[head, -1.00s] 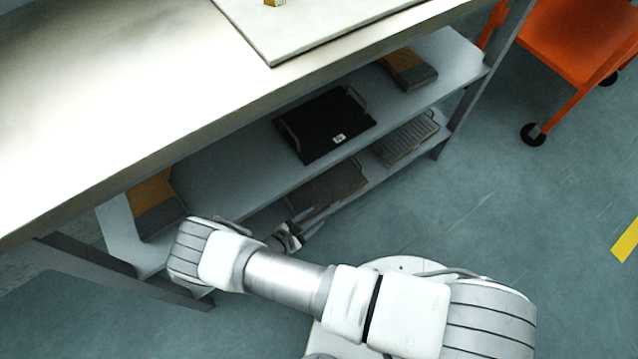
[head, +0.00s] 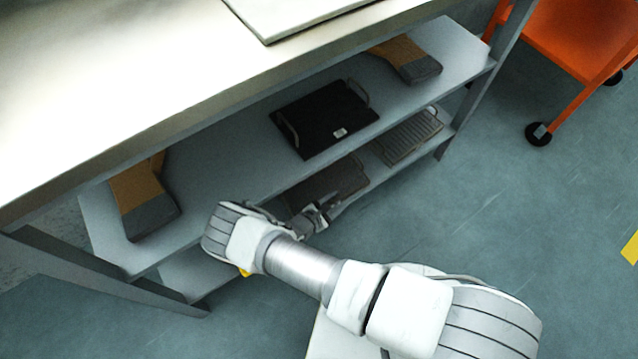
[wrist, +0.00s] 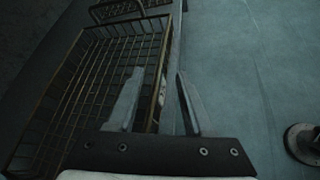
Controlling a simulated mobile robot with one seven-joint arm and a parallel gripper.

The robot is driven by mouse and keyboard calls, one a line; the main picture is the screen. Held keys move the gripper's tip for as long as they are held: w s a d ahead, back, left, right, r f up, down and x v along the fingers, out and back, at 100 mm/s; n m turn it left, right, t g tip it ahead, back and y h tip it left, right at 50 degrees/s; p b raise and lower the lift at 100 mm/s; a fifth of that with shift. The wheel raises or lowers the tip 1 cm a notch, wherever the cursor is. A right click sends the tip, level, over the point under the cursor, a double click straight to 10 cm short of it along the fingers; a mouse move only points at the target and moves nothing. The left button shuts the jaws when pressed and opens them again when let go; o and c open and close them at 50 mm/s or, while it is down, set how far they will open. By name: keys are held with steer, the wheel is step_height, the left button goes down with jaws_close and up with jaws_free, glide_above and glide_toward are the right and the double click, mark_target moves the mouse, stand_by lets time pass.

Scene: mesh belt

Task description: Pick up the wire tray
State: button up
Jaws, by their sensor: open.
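A wire tray (head: 322,183) lies on the lower shelf, below the black tray, and my arm partly covers its near side. In the wrist view the wire tray (wrist: 95,85) fills the left side, with a grid floor and a raised rim. My gripper (head: 334,203) is at the tray's front edge. In the wrist view my gripper (wrist: 158,78) is open and empty. Its left finger appears over the tray and its right finger outside it, with the near rim between them in the picture. I cannot tell whether they touch.
Another grey tray (head: 408,137) lies right of the wire tray. An orange cart (head: 575,45) stands at right. The floor in front is clear.

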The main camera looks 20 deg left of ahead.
jaws_close()
steer(key=shift+w, duration=0.1)
stand_by(1.3)
